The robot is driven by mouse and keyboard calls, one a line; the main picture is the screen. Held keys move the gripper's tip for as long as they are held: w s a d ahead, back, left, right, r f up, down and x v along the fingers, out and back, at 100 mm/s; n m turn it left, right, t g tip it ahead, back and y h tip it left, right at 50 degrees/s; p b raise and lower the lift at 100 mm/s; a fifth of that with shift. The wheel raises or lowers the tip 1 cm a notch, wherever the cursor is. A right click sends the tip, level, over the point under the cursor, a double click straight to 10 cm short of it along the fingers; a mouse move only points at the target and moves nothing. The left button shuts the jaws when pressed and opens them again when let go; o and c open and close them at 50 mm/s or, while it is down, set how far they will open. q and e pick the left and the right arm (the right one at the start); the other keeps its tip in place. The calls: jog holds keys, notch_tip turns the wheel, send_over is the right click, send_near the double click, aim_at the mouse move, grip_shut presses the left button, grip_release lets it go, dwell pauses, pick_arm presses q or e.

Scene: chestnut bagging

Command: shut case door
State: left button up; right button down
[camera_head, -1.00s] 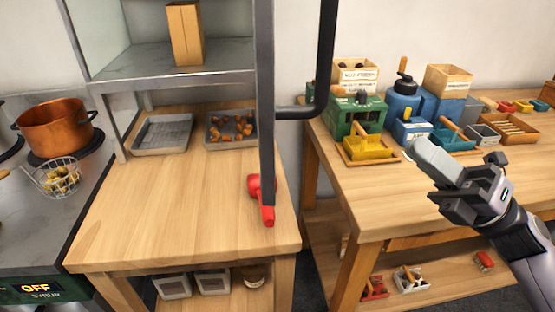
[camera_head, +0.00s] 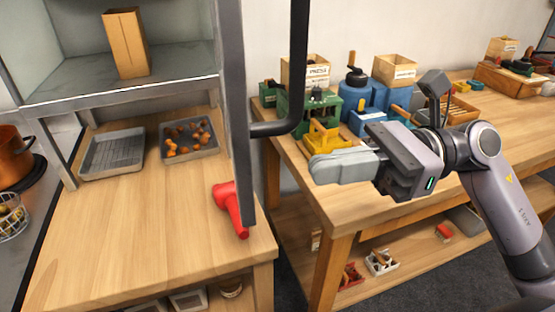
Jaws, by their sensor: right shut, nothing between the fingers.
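The case (camera_head: 125,93) is a grey metal cabinet with clear panels at upper left. A brown paper bag (camera_head: 127,45) stands upright on its shelf. Its door (camera_head: 237,110) stands open and shows almost edge-on as a dark grey upright frame. A black bar handle (camera_head: 299,60) sticks out from the door's right side. My right gripper (camera_head: 325,168) is shut and empty, with its pale fingers pointing left. It is below and right of the handle, apart from it in the picture. My left gripper is not in view.
A red tool (camera_head: 230,207) lies on the wooden counter beside the door's lower end. An empty tray (camera_head: 113,155) and a tray of chestnuts (camera_head: 163,150) sit under the case. Crates and a green box (camera_head: 285,105) crowd the right bench (camera_head: 340,205).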

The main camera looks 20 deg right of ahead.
jog(key=a+p, duration=0.2)
jog(key=a, duration=0.4)
jog(key=shift+w+a, duration=0.3)
jog(key=shift+w, duration=0.05)
jog(key=shift+a, duration=0.15)
